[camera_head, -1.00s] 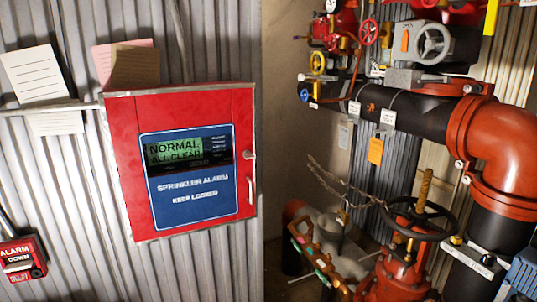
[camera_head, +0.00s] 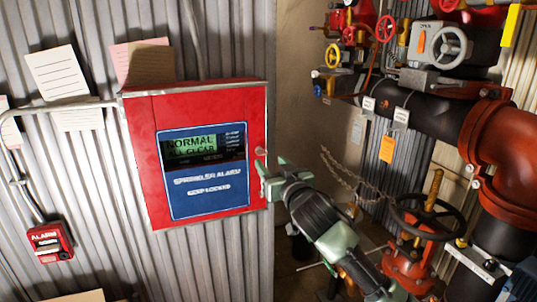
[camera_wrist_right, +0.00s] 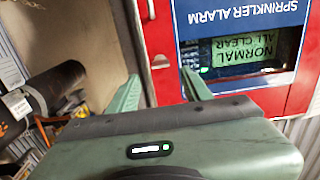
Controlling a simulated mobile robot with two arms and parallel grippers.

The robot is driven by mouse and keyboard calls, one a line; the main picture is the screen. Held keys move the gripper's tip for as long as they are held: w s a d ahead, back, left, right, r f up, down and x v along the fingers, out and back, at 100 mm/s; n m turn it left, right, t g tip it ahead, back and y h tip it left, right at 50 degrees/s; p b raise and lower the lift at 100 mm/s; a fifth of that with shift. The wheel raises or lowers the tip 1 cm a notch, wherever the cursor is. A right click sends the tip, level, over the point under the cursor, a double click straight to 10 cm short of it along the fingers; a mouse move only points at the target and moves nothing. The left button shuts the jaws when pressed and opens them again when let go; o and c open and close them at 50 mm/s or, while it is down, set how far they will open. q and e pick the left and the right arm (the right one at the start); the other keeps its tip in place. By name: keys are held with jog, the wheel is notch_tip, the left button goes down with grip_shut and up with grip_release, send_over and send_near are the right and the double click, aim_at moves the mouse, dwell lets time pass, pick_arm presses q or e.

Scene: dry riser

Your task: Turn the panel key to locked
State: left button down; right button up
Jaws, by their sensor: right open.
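The red alarm panel (camera_head: 140,160) hangs on the corrugated wall, its door shut, with a display reading NORMAL ALL CLEAR. A small silver key or lock (camera_head: 261,152) sits at the right edge of its door. In the right wrist view, turned upside down, the lock (camera_wrist_right: 160,62) shows between and slightly beyond the open fingers (camera_wrist_right: 160,78). No contact is clear. The key's exact angle is too small to tell. My left gripper is not in view.
A red alarm pull box (camera_head: 50,243) is at lower left, with paper notes (camera_head: 58,72) above. On the right are a large black pipe with a red elbow (camera_head: 505,150), a black handwheel (camera_head: 435,215) and a chain (camera_head: 350,183).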

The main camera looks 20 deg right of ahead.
aim_at(258, 151)
jog(key=w+p, duration=0.1)
jog(key=w, duration=0.5)
jog(key=shift+a, duration=0.15)
grip_shut()
